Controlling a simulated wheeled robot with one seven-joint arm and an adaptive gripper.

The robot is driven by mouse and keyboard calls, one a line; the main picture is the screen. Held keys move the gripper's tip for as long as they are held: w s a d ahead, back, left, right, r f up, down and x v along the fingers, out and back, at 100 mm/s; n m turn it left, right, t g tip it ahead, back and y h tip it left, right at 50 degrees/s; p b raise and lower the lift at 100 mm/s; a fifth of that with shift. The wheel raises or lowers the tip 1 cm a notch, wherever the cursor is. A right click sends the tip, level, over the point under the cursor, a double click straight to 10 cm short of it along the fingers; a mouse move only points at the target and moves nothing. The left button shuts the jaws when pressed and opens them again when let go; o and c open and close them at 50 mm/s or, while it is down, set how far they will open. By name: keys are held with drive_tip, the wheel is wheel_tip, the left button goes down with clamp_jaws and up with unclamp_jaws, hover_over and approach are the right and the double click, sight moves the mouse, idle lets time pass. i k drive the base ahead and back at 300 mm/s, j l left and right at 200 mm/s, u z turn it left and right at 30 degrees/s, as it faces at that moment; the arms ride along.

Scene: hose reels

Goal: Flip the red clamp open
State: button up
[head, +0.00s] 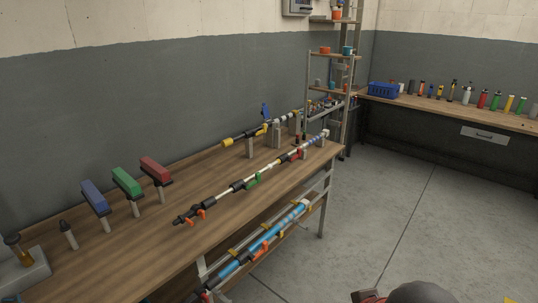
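A red block-shaped piece (156,168) sits raised on a grey post on the wooden workbench, right of a green one (127,181) and a blue one (95,197). A small red piece (302,154) also shows on the near hose line, toward its far end. I cannot tell for certain which of the two is the clamp, or whether it is open or shut. Nothing touches either of them. My gripper is not clearly in view.
Shelving (307,95) and a side bench (475,112) are beyond. Grey floor at right is clear.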

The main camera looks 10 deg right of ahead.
sight(298, 154)
drive_tip(key=i+l+z, duration=0.15)
drive_tip(key=l, duration=0.2)
drive_tip(key=i, duration=2.6)
drive_tip(key=j, duration=0.1)
